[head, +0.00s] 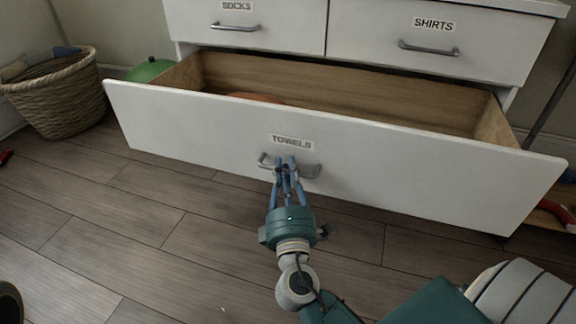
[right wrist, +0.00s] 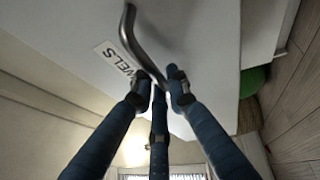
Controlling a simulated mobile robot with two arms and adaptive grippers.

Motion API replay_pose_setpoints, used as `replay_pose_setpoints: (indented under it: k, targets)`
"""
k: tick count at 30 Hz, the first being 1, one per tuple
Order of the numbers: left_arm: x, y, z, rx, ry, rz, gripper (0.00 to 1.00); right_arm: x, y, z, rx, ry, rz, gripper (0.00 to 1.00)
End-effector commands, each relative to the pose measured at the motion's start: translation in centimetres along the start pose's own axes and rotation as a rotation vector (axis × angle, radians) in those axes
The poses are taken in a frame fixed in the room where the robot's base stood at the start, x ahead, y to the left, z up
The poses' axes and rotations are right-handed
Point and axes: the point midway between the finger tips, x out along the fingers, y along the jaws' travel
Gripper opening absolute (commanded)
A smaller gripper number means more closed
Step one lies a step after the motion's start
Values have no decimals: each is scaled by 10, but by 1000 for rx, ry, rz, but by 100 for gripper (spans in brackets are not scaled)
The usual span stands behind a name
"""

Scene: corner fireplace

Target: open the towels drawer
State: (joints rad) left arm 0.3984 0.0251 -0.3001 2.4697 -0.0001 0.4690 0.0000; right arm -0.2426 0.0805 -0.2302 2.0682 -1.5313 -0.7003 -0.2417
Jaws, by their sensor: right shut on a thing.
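The white towels drawer (head: 400,165) is pulled well out of the dresser in the head view, its wooden inside showing. Its front carries a TOWELS label (head: 292,142) and a curved metal handle (head: 308,171) below it. My right gripper (head: 287,165) is at the middle of that handle with its blue fingers shut on it. In the right wrist view the fingers (right wrist: 160,85) meet around the end of the visible part of the handle (right wrist: 139,42). An orange-brown item (head: 257,98) lies inside the drawer, mostly hidden by the front. My left gripper does not show.
The socks drawer (head: 270,35) and shirts drawer (head: 480,62) above are shut. A wicker basket (head: 60,95) stands at the left, and a green round thing (head: 150,69) sits behind the drawer's left side. The wooden floor (head: 130,225) in front is mostly clear.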

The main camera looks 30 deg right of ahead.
Motion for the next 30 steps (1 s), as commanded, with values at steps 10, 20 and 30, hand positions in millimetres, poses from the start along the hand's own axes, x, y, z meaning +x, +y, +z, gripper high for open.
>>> replay_pose_setpoints:
  k: [10,20,30]
  targets:
    - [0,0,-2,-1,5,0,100,0,-1,0,-2,-1,-2,24]
    - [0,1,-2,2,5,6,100,0,-1,0,-1,0,-1,34]
    - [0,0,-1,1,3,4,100,-48,-2,0,-3,2,-7,34]
